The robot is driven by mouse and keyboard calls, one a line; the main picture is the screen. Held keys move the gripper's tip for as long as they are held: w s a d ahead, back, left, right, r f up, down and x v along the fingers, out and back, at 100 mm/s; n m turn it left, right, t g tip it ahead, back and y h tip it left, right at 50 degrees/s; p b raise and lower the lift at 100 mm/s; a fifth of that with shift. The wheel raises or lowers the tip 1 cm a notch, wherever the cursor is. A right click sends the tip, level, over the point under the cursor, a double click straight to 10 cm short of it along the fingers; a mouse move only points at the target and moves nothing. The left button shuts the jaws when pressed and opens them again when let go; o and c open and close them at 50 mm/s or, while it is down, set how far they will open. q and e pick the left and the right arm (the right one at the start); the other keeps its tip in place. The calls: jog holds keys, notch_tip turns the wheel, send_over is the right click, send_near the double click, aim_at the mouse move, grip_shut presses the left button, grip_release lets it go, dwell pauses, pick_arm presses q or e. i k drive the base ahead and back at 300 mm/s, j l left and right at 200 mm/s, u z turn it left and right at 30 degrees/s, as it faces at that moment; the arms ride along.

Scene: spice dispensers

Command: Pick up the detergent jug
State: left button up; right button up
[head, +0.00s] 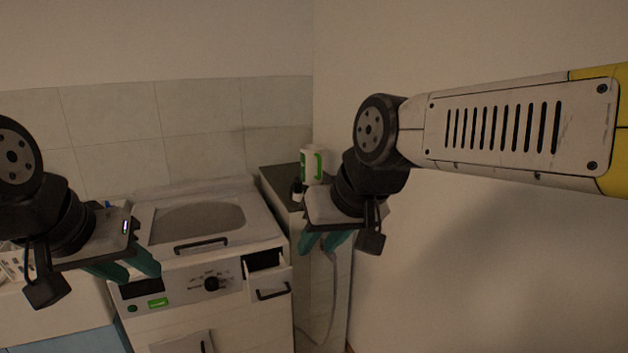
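The detergent jug (311,167) is white with green parts and stands upright on the narrow dark-topped counter (277,177) at the back right. My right gripper (323,241) is in front of the jug and lower in the picture, apart from it. Its green fingers are spread with nothing between them. My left gripper (127,267) is at the left, in front of the washing machine (185,297). Its green fingers are also apart and empty.
A small dark bottle (297,190) stands just left of the jug. The machine's drawer (268,282) is pulled out. A wall (450,270) bounds the right side. A blue-fronted cabinet (75,340) is at the lower left.

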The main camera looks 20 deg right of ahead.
aim_at(311, 154)
jog(key=z, duration=0.55)
jog(key=i+l+u, duration=0.25)
jog(key=i+u, duration=0.2)
jog(key=i+l+u, duration=0.45)
jog(key=i, duration=0.2)
jog(key=l, duration=0.1)
